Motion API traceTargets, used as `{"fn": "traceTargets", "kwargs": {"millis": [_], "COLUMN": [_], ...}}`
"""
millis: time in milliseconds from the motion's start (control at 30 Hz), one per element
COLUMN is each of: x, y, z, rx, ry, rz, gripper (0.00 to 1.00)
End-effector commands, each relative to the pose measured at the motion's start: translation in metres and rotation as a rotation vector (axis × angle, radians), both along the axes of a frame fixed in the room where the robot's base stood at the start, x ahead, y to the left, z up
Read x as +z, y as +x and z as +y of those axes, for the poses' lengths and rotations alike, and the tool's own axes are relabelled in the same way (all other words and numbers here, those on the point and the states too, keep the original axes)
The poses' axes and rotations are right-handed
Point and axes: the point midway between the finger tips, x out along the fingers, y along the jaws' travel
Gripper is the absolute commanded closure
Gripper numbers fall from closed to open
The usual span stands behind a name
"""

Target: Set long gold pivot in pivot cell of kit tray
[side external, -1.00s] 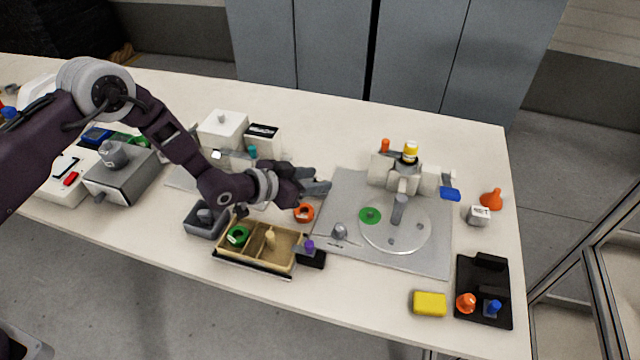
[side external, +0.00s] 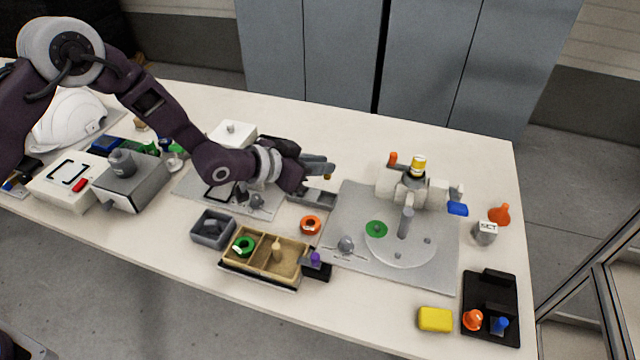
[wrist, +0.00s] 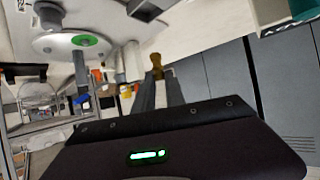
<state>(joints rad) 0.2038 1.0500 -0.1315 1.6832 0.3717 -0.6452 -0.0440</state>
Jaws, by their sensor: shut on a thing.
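My gripper (side external: 328,172) is shut on a small gold piece (side external: 328,177), which I take to be the long gold pivot, held above the back of the table. In the wrist view, the gold-brown piece (wrist: 156,62) sticks out between the fingertips (wrist: 157,76); its lower part is hidden by the fingers. The tan kit tray (side external: 250,275) stands at the front of the table, in front of and below my gripper. A green ring (side external: 244,246) lies in its left compartment, and a tan peg (side external: 277,250) stands near its divider. The right compartment shows bare floor.
A grey slotted holder (side external: 312,197) is below my gripper. An orange ring (side external: 311,225) lies behind the tray, and a purple-topped piece (side external: 315,259) is at its right end. A grey bin (side external: 212,228) is left. A grey plate with a turntable (side external: 400,245) stands right.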

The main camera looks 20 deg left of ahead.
Motion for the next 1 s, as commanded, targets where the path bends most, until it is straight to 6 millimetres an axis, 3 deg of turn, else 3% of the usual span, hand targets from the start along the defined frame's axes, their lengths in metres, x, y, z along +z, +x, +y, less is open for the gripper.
{"fn": "traceTargets", "kwargs": {"millis": [133, 233, 400, 600, 667, 1000], "x": [0.015, 0.013, 0.014, 0.025, 0.024, -0.044], "y": [-0.008, -0.030, -0.096, -0.163, -0.172, -0.177], "z": [0.011, 0.032, 0.065, 0.082, 0.084, 0.084], "rx": [-0.028, -0.101, -0.295, -0.469, -0.491, -0.504], "ry": [0.000, -0.001, -0.004, -0.005, -0.005, -0.005], "rz": [0.001, 0.004, 0.005, 0.003, 0.003, 0.006], "gripper": [1.00, 1.00, 1.00, 1.00, 1.00, 1.00]}}
